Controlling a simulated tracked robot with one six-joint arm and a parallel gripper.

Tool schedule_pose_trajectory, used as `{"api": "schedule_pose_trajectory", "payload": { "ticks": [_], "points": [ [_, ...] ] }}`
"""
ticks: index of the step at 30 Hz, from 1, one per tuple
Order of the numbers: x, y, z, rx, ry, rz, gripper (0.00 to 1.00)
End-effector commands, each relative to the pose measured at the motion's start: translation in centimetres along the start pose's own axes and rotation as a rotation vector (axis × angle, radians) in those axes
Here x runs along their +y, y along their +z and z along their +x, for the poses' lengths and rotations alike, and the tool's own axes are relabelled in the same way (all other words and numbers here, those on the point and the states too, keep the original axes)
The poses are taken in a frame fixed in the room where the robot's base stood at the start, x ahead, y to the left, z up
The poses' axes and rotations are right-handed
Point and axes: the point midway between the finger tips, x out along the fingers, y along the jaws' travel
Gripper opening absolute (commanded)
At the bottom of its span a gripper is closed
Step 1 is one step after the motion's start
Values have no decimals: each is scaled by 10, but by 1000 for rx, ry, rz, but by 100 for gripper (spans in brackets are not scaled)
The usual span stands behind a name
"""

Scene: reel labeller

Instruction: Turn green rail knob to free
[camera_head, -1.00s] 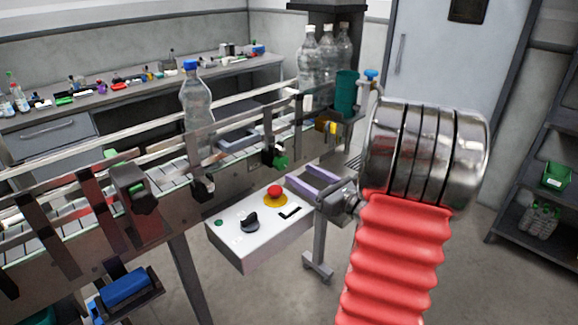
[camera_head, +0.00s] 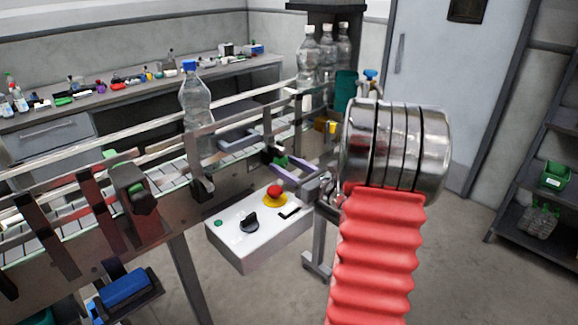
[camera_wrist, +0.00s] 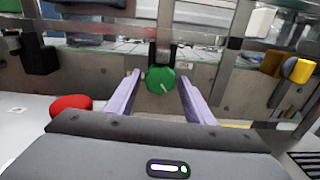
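The green rail knob (camera_wrist: 160,81) is a faceted knob with a short white mark on its face. It sits on a dark bracket at the conveyor's side. My gripper (camera_wrist: 158,84) is open, with one purple finger to the left of the knob and the other to the right. I see gaps on both sides, and no clear contact. In the head view the knob (camera_head: 281,161) is small and partly covered by the purple fingers of my gripper (camera_head: 274,158).
A control box with a red button (camera_head: 274,191) and a black switch (camera_head: 249,221) stands just below the gripper. A clear bottle with a blue cap (camera_head: 196,105) stands on the conveyor.

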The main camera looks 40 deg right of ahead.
Motion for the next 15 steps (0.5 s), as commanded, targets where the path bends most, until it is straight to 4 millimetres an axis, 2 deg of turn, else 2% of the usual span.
{"api": "schedule_pose_trajectory", "payload": {
  "ticks": [2, 13, 15],
  "points": [
    [0, 0, 0, 0, 0, 0, 42],
    [0, 0, 0, 0, 1, 0, 16],
    [1, 0, 0, 0, 1, 0, 14]
  ]
}}
